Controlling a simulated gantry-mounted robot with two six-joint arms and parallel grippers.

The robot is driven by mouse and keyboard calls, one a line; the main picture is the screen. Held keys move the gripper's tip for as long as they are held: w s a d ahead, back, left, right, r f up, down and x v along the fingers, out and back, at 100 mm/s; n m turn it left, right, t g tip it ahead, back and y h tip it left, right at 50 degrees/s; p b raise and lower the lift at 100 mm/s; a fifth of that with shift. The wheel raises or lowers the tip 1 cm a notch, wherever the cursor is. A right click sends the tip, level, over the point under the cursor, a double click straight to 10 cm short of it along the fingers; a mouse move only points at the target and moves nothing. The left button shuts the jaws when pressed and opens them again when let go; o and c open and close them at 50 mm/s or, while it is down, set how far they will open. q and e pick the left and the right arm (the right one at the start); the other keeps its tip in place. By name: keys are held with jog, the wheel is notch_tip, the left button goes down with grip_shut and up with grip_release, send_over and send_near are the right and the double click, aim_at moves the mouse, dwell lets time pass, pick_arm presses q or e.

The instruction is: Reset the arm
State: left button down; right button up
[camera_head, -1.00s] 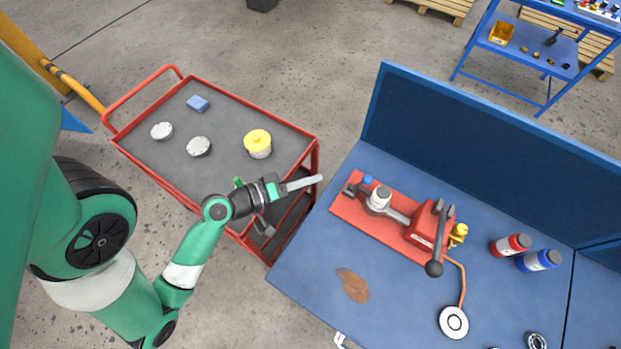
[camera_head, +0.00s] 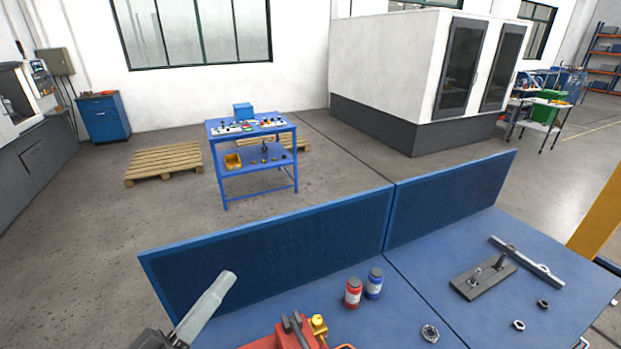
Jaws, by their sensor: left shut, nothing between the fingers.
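My left gripper (camera_head: 207,308) shows at the bottom left of the head view, its pale fingers shut together with nothing between them. It is raised in front of the blue back panel and left of the red fixture (camera_head: 290,335). Only the top of the fixture shows, with a dark handle and a yellow fitting (camera_head: 318,325); the rest is cut off by the lower edge. My right gripper is not in view.
A red bottle (camera_head: 353,294) and a blue bottle (camera_head: 374,284) stand on the blue bench (camera_head: 440,265). A grey plate (camera_head: 483,278), a long bar (camera_head: 526,261) and several rings lie on its right part. Blue back panels (camera_head: 270,245) edge the bench. A blue shelf cart (camera_head: 252,160) stands beyond.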

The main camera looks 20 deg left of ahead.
pick_arm(q)
jog(key=s+d+r+m+t+h, duration=0.1)
jog(key=d+r+m+t+h, duration=0.15)
jog(key=r, duration=0.65)
jog(key=s+d+r+m+t+h, duration=0.1)
jog(key=d+r+m, duration=0.25)
jog(key=r, duration=0.55)
jog(key=s+a+r+n+t+y+p, duration=0.1)
jog(key=s+r+t+y+p, duration=0.15)
jog(key=r+p, duration=0.95)
jog(key=s+a+r+n+t+y+p, duration=0.15)
jog(key=r+y+p, duration=0.4)
jog(key=r, duration=1.05)
notch_tip(320, 180, down, 34)
jog(key=h+b, duration=0.1)
jog(key=b, duration=3.1)
jog(key=shift+w+f+m+g+b, duration=0.25)
jog(key=shift+w+m+g+b, duration=0.1)
jog(key=shift+w+m+g, duration=0.1)
